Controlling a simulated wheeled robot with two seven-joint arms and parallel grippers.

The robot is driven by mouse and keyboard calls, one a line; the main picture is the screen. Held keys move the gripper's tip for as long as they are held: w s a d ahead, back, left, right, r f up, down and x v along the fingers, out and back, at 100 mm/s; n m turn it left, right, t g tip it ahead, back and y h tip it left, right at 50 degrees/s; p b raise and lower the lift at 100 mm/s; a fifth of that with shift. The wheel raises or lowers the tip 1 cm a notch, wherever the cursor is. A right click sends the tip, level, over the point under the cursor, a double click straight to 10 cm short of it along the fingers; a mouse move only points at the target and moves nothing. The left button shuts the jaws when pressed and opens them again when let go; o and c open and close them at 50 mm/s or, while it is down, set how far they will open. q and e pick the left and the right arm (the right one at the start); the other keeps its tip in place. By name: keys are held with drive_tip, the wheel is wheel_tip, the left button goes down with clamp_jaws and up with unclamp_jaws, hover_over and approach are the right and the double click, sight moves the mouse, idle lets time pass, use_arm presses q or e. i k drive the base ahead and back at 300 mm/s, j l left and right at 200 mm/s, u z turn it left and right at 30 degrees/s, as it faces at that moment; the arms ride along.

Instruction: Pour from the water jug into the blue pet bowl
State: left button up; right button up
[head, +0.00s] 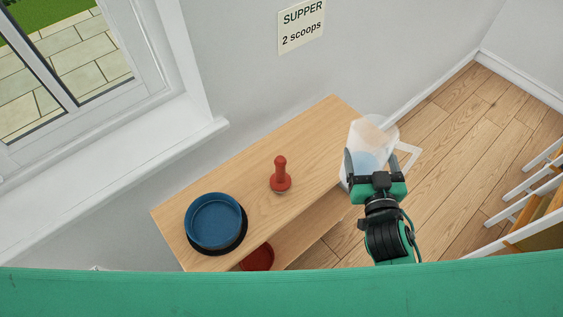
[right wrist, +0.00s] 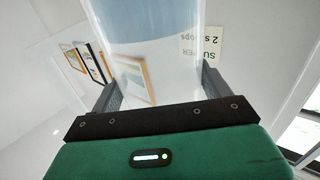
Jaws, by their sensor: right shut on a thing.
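The water jug (head: 372,138) is a translucent white vessel with a handle on its right side. My right gripper (head: 366,164) is shut on it at the right end of the wooden bench. In the right wrist view the jug (right wrist: 150,60) stands between the two fingers of the gripper (right wrist: 155,90). Bluish water shows faintly through its wall. The blue pet bowl (head: 214,222) sits on the left end of the bench, well apart from the jug. I see no water in the bowl. My left gripper is not in view.
A window is at the left, a white rack (head: 530,190) at the right. A sign (head: 302,25) reads "SUPPER 2 scoops".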

sight(213, 220)
drive_tip(key=k+j, duration=0.5)
drive_tip(key=j, duration=0.15)
drive_tip(key=k+j, duration=0.55)
drive_tip(key=i+j, duration=0.35)
